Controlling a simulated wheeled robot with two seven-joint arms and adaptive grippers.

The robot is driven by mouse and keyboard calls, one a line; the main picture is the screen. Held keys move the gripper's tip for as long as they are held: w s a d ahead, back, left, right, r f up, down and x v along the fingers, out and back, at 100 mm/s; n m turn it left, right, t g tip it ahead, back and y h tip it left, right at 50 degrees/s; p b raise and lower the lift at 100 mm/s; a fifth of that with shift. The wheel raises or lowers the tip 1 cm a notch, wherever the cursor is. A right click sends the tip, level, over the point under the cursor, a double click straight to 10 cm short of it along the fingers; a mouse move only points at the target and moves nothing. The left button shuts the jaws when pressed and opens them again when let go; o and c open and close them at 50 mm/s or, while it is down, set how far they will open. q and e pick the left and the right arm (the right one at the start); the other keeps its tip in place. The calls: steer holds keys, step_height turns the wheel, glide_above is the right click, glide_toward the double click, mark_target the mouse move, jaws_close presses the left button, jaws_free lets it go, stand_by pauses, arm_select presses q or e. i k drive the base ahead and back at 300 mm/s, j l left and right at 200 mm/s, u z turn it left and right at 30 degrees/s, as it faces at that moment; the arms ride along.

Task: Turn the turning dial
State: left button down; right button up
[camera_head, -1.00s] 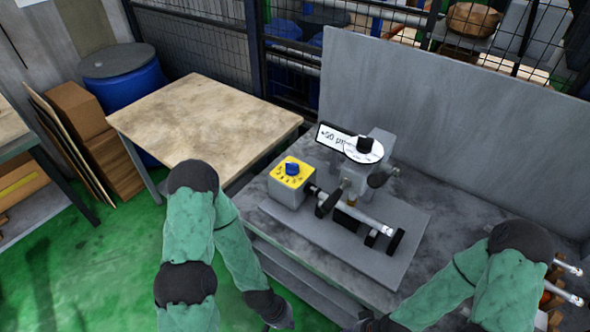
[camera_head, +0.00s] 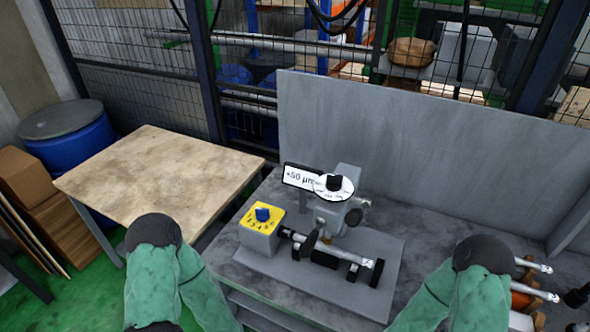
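The cylindrical grinder (camera_head: 372,262) sits on a grey workbench. A black knob (camera_head: 334,182) sits on a white round scale (camera_head: 345,191) on top of the grinder, beside a white label (camera_head: 301,177) that reads about 50 µm. I cannot tell for sure which knob is the turning dial. Both of my green arms come in from below, apart from the grinder. Both grippers are out of view below the picture.
A grey panel (camera_head: 420,150) stands behind the bench. Metal cylindrical parts (camera_head: 533,264) lie on a wooden holder at the right. A bare wooden table (camera_head: 150,180) is at the left, with a blue barrel (camera_head: 85,145) beyond it. Bench surface around the grinder is free.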

mark_target(262, 215)
steer(key=i+j+z, duration=0.15)
steer(key=j, duration=0.5)
steer(key=k+j+u, duration=0.3)
steer(key=i+j+u, duration=0.15)
steer(key=u, duration=0.25)
steer(key=i+l+u, duration=0.2)
steer(key=u, duration=0.25)
